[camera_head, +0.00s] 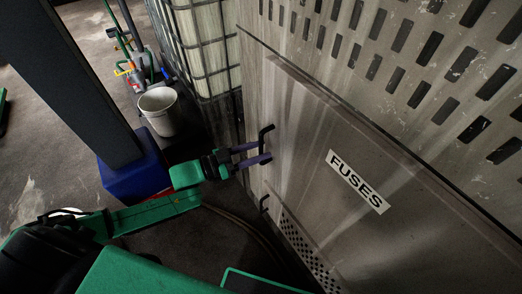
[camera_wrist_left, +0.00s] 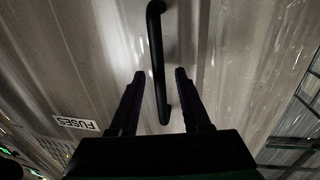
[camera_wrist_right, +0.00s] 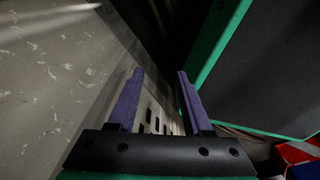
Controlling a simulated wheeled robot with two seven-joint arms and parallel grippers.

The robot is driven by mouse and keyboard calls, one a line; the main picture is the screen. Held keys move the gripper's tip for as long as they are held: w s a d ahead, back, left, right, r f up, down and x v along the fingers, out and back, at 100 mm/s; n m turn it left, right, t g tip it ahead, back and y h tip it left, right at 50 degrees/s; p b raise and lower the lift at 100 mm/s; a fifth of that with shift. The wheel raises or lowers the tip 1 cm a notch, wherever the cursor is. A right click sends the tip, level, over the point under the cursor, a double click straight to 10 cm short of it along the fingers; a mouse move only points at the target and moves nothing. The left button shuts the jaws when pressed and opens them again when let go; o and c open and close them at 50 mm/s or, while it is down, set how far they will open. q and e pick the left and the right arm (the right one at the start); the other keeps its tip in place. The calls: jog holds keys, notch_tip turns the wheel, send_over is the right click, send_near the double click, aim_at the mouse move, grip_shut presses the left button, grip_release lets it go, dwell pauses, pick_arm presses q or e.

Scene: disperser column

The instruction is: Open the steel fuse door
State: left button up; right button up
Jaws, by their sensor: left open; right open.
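The steel fuse door (camera_head: 340,165) fills the right of the head view, with a white FUSES label (camera_head: 358,181). It looks shut. A black bar handle (camera_head: 262,138) stands on its left part; in the left wrist view the handle (camera_wrist_left: 157,60) runs down between my left fingers. My left gripper (camera_head: 262,153) is open, with a finger on each side of the bar and visible gaps to it. A second black handle-like piece (camera_head: 263,203) shows lower on the steel. My right gripper (camera_wrist_right: 160,75) is open and empty, seen only in its wrist view.
Slotted steel panelling (camera_head: 420,60) rises above the door. A caged white tank (camera_head: 205,45), a white bucket (camera_head: 160,112) and coloured pipework (camera_head: 130,65) stand at the upper left. A dark post on a blue base (camera_head: 135,170) stands left of my left gripper. Perforated metal (camera_wrist_right: 150,120) lies beyond my right fingers.

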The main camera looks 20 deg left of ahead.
pick_arm(q)
jog(key=shift+w+d, duration=0.3)
jog(key=shift+d, duration=0.1)
grip_shut()
dwell(1.2)
